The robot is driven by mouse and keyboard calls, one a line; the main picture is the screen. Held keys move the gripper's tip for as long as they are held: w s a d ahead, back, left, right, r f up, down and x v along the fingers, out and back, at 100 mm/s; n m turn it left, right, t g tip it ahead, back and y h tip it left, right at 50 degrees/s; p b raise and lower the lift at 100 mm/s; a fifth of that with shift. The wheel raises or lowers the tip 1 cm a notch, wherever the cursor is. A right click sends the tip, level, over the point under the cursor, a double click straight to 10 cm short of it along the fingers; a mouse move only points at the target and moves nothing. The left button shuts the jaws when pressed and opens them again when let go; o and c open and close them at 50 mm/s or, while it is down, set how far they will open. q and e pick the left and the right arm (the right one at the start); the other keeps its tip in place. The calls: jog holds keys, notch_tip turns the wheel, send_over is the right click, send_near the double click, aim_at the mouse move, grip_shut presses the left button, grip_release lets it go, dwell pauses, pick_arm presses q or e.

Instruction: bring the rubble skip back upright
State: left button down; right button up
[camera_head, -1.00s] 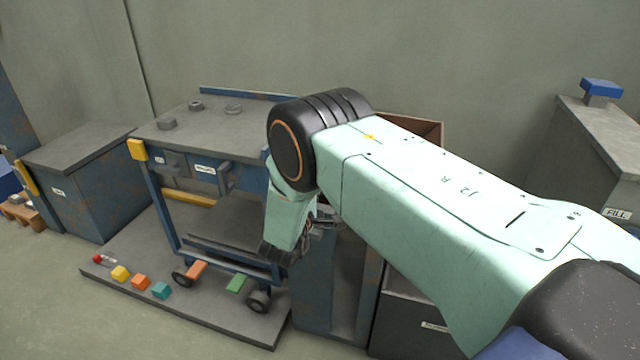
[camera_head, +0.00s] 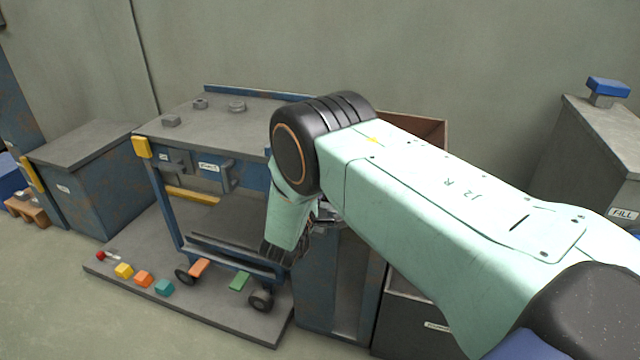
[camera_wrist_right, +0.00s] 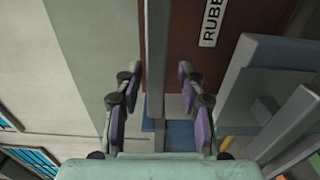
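A brown panel (camera_wrist_right: 185,50) with a white label starting "RUBB" (camera_wrist_right: 212,22) fills the upper middle of the right wrist view; I take it as the rubble skip. In the head view, a brown-walled open box (camera_head: 425,128) shows behind my right arm, perhaps the same skip. Most of it is hidden, so I cannot tell how far it tilts. My right gripper (camera_wrist_right: 158,85) is open, its two fingers apart on either side of a long grey bar (camera_wrist_right: 155,50) in the picture. I cannot tell whether they touch it. My left gripper is not in view.
A blue-framed wheeled cart (camera_head: 215,160) stands left of my right arm on a grey platform (camera_head: 215,325) with several coloured blocks. A grey-topped cabinet (camera_head: 85,150) is at left. A bin labelled "FILL" (camera_head: 600,150) is at right. Floor at front left is clear.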

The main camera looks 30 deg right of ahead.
jog(key=shift+r, duration=0.1)
jog(key=v, duration=1.2)
dwell(0.8)
